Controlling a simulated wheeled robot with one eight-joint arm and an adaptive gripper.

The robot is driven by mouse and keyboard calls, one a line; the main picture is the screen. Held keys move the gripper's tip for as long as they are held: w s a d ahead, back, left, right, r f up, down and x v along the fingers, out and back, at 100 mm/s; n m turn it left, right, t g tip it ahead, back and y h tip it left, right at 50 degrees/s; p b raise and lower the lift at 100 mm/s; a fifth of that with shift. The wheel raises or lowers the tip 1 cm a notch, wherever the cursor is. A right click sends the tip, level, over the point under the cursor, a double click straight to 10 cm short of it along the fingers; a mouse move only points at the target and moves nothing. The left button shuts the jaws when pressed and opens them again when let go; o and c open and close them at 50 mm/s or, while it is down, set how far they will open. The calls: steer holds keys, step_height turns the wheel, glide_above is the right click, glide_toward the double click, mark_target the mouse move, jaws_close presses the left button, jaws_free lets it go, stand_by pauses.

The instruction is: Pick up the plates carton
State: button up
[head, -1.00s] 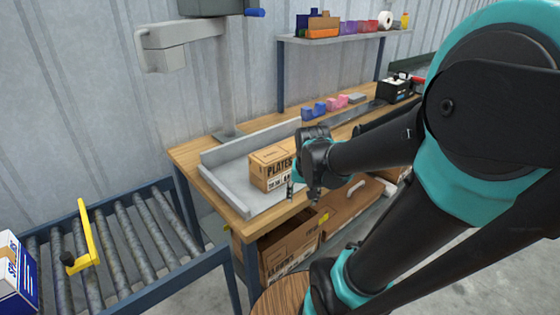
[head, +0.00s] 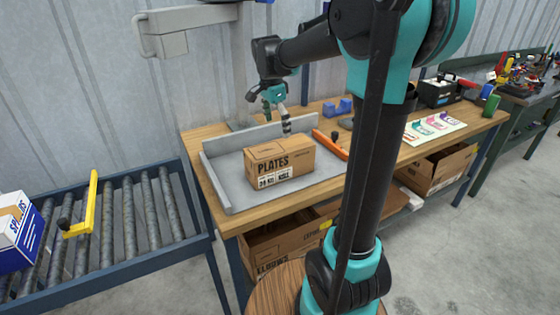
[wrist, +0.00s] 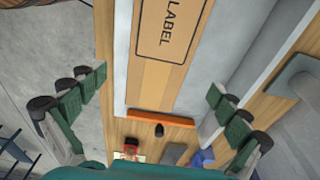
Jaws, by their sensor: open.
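The plates carton (head: 280,163) is a closed brown box with "PLATES" printed on its front. It stands upright in a grey tray (head: 235,192) on the wooden bench. In the wrist view its top face (wrist: 145,82) shows a label and lies between my fingers, partly cut off by the upper edge. My gripper (head: 278,114) is open, empty and pointing down, above the carton's back side. In the wrist view my gripper's fingertips (wrist: 158,84) are spread wider than the carton. They appear apart from it.
An orange-handled tool (head: 330,144) lies close right of the carton. The tray's raised back wall (head: 245,138) stands behind it. A roller conveyor (head: 110,230) with a yellow bar is on the left. More cartons (head: 285,245) are on the shelf below.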

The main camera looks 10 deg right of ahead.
mark_target(281, 158)
steer(key=f, duration=0.4)
steer(key=d+f, duration=0.1)
steer(key=f, duration=0.8)
steer(key=shift+w+d+f, duration=0.2)
steer(key=shift+w+f, duration=0.1)
steer(key=shift+c, duration=0.5)
steer(key=c, duration=1.6)
steer(key=shift+r, duration=0.1)
